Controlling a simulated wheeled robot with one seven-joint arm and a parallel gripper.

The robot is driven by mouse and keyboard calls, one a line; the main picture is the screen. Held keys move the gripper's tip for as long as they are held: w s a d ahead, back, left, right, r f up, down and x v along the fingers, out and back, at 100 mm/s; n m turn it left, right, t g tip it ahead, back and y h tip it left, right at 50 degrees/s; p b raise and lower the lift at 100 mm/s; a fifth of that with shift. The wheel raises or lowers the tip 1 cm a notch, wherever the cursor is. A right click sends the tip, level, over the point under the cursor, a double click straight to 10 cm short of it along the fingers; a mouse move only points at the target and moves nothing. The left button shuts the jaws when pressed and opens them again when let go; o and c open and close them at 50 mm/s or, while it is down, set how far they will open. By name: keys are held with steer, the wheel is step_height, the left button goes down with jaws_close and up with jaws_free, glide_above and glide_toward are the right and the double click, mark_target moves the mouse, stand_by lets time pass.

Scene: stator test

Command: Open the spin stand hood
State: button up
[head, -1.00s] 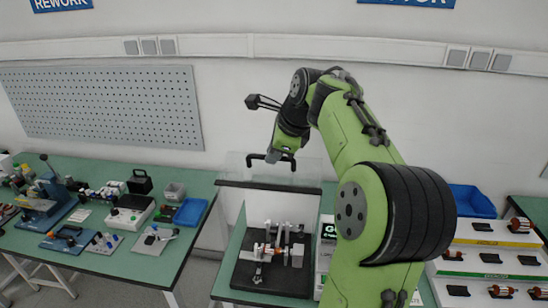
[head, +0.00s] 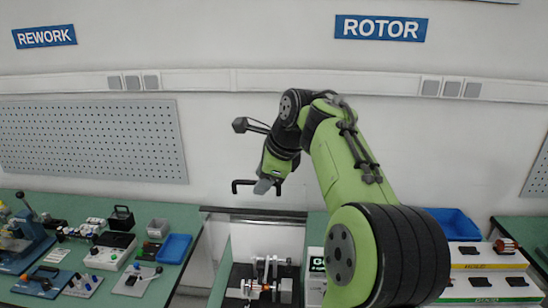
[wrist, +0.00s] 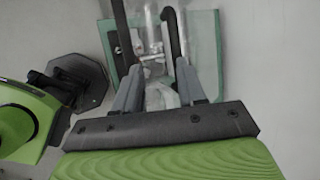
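The spin stand (head: 226,270) stands below my arm, with light metal fixtures (head: 262,290) on its base. Its clear hood shows faintly; its dark edge bar (head: 225,211) lies well above the base in the picture, so the hood looks raised. In the wrist view my fingers (wrist: 158,72) are apart, and the black handle (wrist: 172,30) runs up from near the right fingertip. Contact with the handle cannot be told.
A green bench (head: 30,200) with tools and a blue bin (head: 174,248) is at left. Another blue bin (head: 452,225) and white racks (head: 485,258) are at right. A pegboard (head: 90,140) hangs on the wall behind.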

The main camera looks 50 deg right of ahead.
steer(key=p+v, duration=0.1)
steer(key=v, duration=1.1)
